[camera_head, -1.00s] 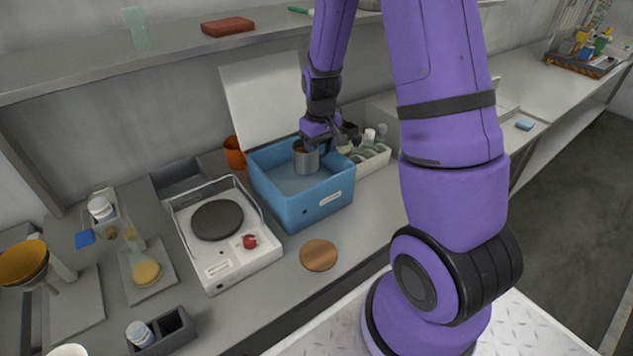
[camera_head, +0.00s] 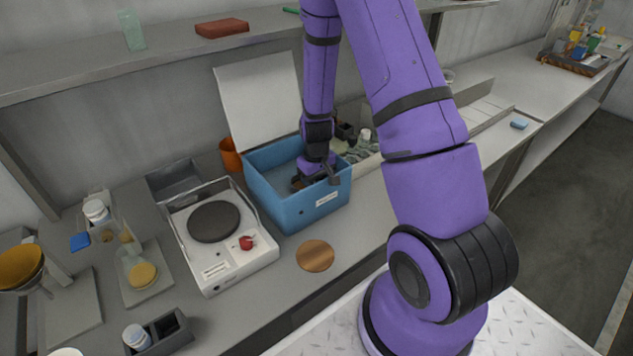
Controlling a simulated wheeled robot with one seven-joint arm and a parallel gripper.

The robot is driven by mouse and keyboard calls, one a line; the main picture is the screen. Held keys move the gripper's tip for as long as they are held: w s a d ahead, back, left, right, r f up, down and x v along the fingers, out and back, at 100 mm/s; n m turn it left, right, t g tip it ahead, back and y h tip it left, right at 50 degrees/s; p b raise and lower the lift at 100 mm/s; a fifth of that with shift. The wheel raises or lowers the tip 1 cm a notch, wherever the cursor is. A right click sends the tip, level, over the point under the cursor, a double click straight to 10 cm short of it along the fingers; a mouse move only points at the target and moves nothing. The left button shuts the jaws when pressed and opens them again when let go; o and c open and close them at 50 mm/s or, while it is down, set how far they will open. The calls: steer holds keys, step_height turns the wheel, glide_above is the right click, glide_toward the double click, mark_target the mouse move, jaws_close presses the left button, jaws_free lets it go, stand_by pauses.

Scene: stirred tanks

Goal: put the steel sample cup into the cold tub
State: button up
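The cold tub (camera_head: 290,211) is a blue box with its pale lid (camera_head: 258,100) raised at the back. My gripper (camera_head: 309,180) is lowered inside it, pointing down near the right side. The steel sample cup (camera_head: 298,185) is at the fingers, low in the tub. Only a small part of it shows, with a brownish inside. The gripper appears shut on the cup, but the finger contact is mostly hidden. Whether the cup touches the tub floor cannot be seen.
A white hotplate (camera_head: 220,255) with a dark round plate and red knob stands left of the tub. An orange cup (camera_head: 230,155) is behind it. A wooden disc (camera_head: 315,256) lies in front. A pale bottle rack (camera_head: 365,165) stands right. A shelf (camera_head: 170,55) runs above.

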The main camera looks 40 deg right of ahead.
steer(key=shift+f, duration=0.1)
steer(key=o, duration=1.1)
step_height(320, 180, up, 12)
steer(key=shift+r, duration=0.2)
steer(key=s+a+r+t, duration=0.1)
steer(key=s+a+r, duration=0.25)
steer(key=r, duration=0.55)
steer(key=s+a+r+t, duration=0.2)
steer(key=s+a+r, duration=0.15)
steer(key=r, duration=0.55)
steer(key=s+a+r+t, duration=0.1)
steer(key=s+a+r, duration=0.1)
steer(key=s+r, duration=0.3)
steer(key=s+a+r+t, duration=0.1)
steer(key=s+r, duration=0.3)
steer(key=s, duration=0.7)
steer(key=shift+a+r, duration=0.35)
steer(key=shift+a, duration=0.4)
